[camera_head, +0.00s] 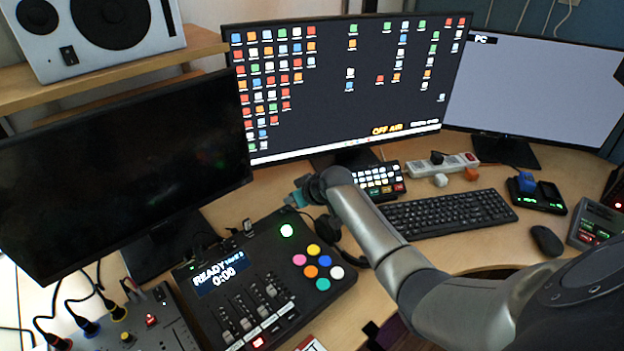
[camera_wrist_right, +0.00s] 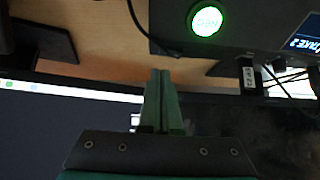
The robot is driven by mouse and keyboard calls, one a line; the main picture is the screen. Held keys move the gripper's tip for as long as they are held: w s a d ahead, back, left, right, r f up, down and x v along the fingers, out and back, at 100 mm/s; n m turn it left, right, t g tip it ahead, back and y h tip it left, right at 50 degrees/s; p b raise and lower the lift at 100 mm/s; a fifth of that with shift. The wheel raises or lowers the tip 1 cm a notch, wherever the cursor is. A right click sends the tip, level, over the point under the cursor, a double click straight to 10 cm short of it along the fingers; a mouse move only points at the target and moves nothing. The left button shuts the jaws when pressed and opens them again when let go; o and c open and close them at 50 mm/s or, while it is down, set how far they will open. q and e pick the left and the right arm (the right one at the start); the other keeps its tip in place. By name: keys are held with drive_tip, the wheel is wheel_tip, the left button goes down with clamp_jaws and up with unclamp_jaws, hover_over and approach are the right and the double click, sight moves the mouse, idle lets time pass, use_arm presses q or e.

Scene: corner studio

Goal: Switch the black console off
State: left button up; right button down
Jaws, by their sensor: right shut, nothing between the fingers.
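The black console (camera_head: 330,290) lies on the desk in the head view, with a lit screen (camera_head: 221,276) reading READY and 0:00. A round green-lit button (camera_head: 287,230) is near its back edge; sliders and several coloured buttons are in front. In the wrist view the console (camera_wrist_right: 168,22) is at the top right, with the green-lit button (camera_wrist_right: 206,20). My right gripper (camera_head: 294,199) is above the desk just behind the console, apart from the button. Its green fingers (camera_wrist_right: 161,78) are together and empty. My left gripper is not in view.
A small keypad (camera_head: 378,180), a keyboard (camera_head: 450,214) and a power strip (camera_head: 446,162) lie behind and right. A dark monitor (camera_head: 120,170) stands left, a lit one (camera_head: 340,90) behind. A grey box with cables (camera_head: 150,330) is at lower left. A stick (camera_head: 248,227) protrudes from the console's back.

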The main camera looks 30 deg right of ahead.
wheel_tip(320, 180, up, 2)
drive_tip(key=shift+r+p, duration=0.2)
drive_tip(key=shift+p, duration=0.6)
drive_tip(key=p+v, duration=0.2)
drive_tip(key=v, duration=0.7)
drive_tip(key=shift+s+d, duration=0.2)
drive_tip(key=shift+d, duration=0.2)
drive_tip(key=shift+s+a+r+y+b, duration=0.2)
drive_tip(key=shift+a+y+b, duration=0.35)
drive_tip(key=shift+b, duration=0.5)
